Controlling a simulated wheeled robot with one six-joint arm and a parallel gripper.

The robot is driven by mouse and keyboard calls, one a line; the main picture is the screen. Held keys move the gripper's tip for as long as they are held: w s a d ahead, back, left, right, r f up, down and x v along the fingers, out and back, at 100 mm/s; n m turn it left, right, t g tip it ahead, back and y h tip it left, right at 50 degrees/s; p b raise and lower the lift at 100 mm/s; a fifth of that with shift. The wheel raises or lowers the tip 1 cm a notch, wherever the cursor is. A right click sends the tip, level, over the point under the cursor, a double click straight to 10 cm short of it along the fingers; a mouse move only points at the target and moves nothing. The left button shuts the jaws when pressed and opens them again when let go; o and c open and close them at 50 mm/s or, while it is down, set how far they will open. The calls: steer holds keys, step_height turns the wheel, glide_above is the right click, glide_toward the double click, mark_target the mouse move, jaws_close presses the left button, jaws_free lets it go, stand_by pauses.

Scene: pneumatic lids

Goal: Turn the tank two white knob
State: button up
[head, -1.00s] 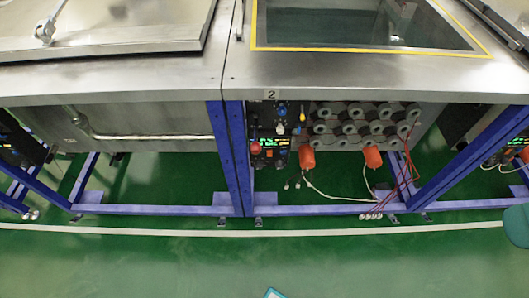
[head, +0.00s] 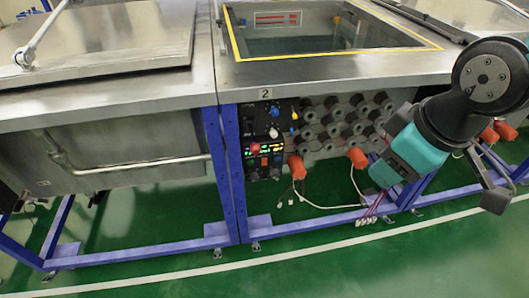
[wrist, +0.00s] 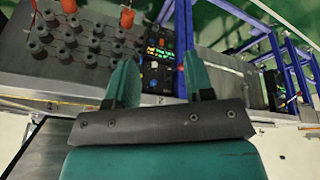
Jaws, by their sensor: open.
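Tank two (head: 300,68) carries a label "2" on its front edge. Below the label is its dark control panel (head: 250,130), with blue, yellow and red controls. The small white knob (head: 274,132) sits below the blue one. In the head view my arm is at the right, clear of the panel.
Grey cylinders (head: 335,118) in rows and two orange cylinders (head: 297,167) are to the panel's right. A blue frame post (head: 229,175) stands close on its left. White and red cables hang below. The green floor (head: 330,265) in front is clear.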

steer(key=w+f+n+t+h+b, duration=0.3)
steer(key=w+f+n+b, duration=0.3)
steer(key=f, duration=0.6)
steer(key=n+t+y+b, duration=0.6)
steer(key=n+t+b, duration=0.5)
steer(key=n+b, duration=0.85)
glide_toward(274, 135)
steer(key=w+n+p, duration=0.1)
steer(key=p, duration=0.5)
steer(key=w+n+p, duration=0.1)
steer(key=p, duration=0.6)
steer(key=w+a+n+p, duration=0.1)
steer(key=w+p, duration=0.1)
steer(key=p, duration=0.5)
steer(key=shift+r, duration=0.3)
steer(key=shift+w+p, duration=0.4)
steer(key=shift+p, duration=0.35)
steer(key=shift+f+p+x, duration=0.2)
steer(key=shift+p+x, duration=0.05)
steer(key=shift+x, duration=1.05)
steer(key=shift+f+p+x, duration=0.15)
steer(key=shift+p+x, duration=0.1)
steer(key=shift+x, duration=1.05)
steer(key=shift+a, duration=0.1)
steer(key=shift+c, duration=0.5)
